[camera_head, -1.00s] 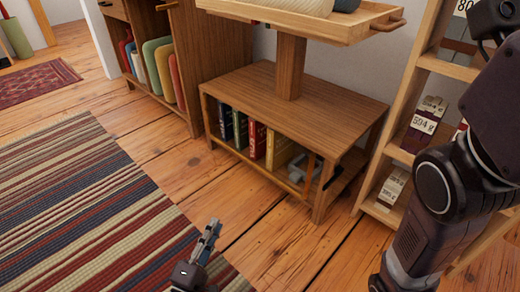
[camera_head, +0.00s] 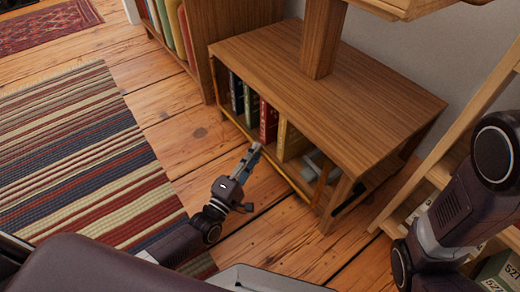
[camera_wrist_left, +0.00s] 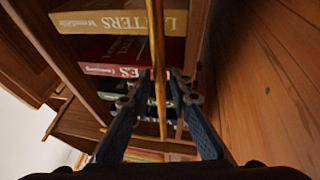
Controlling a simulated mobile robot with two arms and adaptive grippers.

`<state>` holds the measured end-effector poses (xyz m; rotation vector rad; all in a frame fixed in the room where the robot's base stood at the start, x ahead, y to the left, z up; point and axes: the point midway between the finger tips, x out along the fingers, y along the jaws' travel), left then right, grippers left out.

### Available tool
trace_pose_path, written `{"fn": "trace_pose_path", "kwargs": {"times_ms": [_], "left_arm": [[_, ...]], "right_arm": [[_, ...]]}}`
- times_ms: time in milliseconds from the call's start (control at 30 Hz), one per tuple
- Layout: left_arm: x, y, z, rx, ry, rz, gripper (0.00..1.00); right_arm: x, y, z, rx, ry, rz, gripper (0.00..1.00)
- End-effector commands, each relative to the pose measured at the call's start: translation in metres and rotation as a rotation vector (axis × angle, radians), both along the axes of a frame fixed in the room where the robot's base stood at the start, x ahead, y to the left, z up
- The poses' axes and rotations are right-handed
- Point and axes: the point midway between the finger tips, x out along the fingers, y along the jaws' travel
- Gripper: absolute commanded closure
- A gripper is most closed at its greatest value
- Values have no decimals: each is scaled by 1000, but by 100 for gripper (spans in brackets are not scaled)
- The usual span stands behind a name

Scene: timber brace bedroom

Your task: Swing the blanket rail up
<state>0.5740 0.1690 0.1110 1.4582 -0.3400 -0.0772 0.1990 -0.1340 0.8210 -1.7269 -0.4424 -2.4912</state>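The blanket rail, as I take it, is a thin wooden bar (camera_head: 288,177) running low across the open front of the wooden bench (camera_head: 370,108). My left gripper (camera_head: 254,150) reaches in from the left to this bar, in front of the books. In the left wrist view the bar (camera_wrist_left: 157,45) runs between the two fingertips of my left gripper (camera_wrist_left: 160,78). The fingers stand apart, one on each side of the bar, and I see no clear contact. My right arm is at the right edge; its gripper is out of view.
Several books (camera_head: 267,122) and a grey object (camera_head: 318,163) sit inside the bench behind the bar. A wooden post (camera_head: 322,38) rises from the bench top. A ladder-like shelf (camera_head: 440,172) stands at the right. A striped rug (camera_head: 85,150) lies at the left.

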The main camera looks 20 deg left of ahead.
Motion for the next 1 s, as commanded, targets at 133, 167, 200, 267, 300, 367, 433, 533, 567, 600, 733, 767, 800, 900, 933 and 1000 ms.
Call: {"fn": "trace_pose_path", "kwargs": {"times_ms": [133,167,200,267,300,367,433,533,567,600,733,767,800,900,933,1000], "left_arm": [[17,-4,1,-3,-2,1,81],[19,-5,2,-3,-1,1,81],[21,-6,3,-2,0,1,81],[23,-6,4,-2,0,1,81],[23,-6,4,-2,0,1,81],[24,-6,5,-2,0,1,81],[23,-6,5,-1,0,1,81],[23,-6,5,-1,0,1,85],[23,-6,5,-1,0,1,88],[23,-6,5,-1,0,1,92],[23,-6,5,-1,0,1,100],[23,-6,5,-1,0,1,100],[23,-6,5,-1,0,1,100],[23,-6,5,-1,0,1,100],[23,-6,5,-1,0,1,100],[23,-6,4,-1,0,1,100]], "right_arm": [[0,0,-12,0,0,0,60],[0,0,-13,0,0,0,60],[0,0,-13,0,0,0,60],[0,0,-14,0,0,0,60],[0,0,-14,0,0,0,60],[0,0,-13,0,0,0,60],[0,0,-13,-1,0,0,60],[0,0,-13,-1,-1,0,60],[0,0,-13,-1,-1,0,60],[0,0,-13,-1,-1,0,60],[0,0,-13,-1,-1,0,60],[0,0,-13,-1,-1,0,60],[0,0,-13,-1,-1,0,60],[0,0,-13,-1,-1,0,60],[0,0,-13,-1,-1,0,60],[0,0,-13,-1,-1,0,60]]}}
